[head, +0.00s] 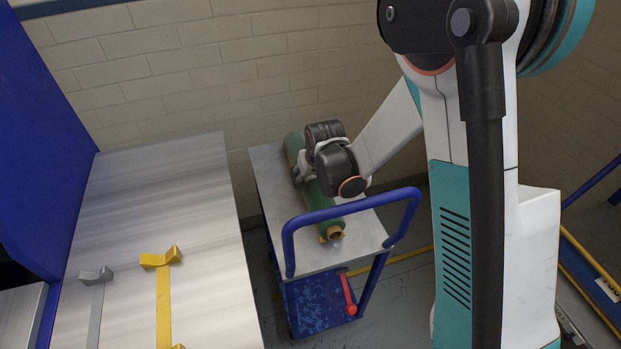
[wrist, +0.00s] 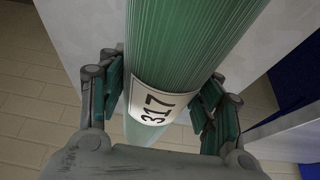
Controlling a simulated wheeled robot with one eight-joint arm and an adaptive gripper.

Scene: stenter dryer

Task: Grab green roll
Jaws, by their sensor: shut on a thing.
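The green roll (head: 316,206) lies lengthwise on the grey top of a blue cart (head: 365,230) in the head view. Its brown core end faces me. In the wrist view the green roll (wrist: 190,50) runs between the fingers and carries a white label reading 317. My gripper (head: 302,172) is at the roll's far half in the head view, partly hidden by my wrist. In the wrist view my gripper (wrist: 160,100) has a finger on each side of the roll and is shut on it. The fingertips' undersides are hidden.
The cart has a blue handle (head: 350,212) at its near end and a red lever (head: 348,294) below. A metal table (head: 160,215) with grey and yellow brackets stands left of the cart. A brick wall (head: 220,70) is behind. A narrow floor gap separates table and cart.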

